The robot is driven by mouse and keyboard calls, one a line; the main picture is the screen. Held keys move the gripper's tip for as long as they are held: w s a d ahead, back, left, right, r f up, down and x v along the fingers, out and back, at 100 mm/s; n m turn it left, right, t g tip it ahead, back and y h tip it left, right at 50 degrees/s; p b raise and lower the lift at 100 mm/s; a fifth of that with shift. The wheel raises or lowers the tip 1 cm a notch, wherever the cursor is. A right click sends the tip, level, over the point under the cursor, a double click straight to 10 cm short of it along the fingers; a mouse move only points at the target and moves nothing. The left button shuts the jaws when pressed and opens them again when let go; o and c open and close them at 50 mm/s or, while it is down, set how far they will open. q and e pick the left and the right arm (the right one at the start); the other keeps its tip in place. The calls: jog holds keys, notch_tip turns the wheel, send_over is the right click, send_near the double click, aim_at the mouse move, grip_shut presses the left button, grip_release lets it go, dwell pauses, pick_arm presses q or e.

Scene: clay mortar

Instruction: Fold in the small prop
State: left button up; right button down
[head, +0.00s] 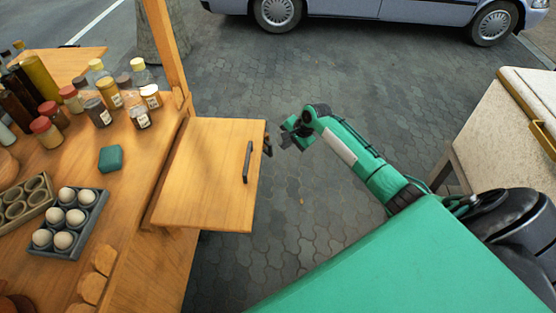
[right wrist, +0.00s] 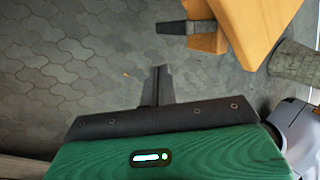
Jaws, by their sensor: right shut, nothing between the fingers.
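A wooden leaf (head: 206,180) with a dark bar handle (head: 247,162) lies level beside the wooden stall counter. My left gripper is out of view.
The wooden counter (head: 130,195) at left holds bottles, jars, a green block (head: 110,158) and a grey egg tray (head: 97,222). A wooden post (head: 168,50) rises at the leaf's far corner. A pale table (head: 500,130) stands at right. Paving between is clear.

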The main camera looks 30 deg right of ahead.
notch_tip(320, 180, down, 5)
jog(key=s+n+t+b, duration=0.2)
jog(key=n+t+b, duration=0.1)
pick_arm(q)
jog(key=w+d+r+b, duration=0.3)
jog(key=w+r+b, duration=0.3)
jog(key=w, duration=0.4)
pick_arm(e)
jog(key=n+t+b, duration=0.5)
jog(key=n+t, duration=0.5)
jog(key=n, duration=0.3)
send_near(271, 151)
jog(key=shift+y, duration=0.3)
jog(key=x, duration=0.7)
jog(key=shift+d+f, duration=0.15)
jog(key=shift+d, duration=0.05)
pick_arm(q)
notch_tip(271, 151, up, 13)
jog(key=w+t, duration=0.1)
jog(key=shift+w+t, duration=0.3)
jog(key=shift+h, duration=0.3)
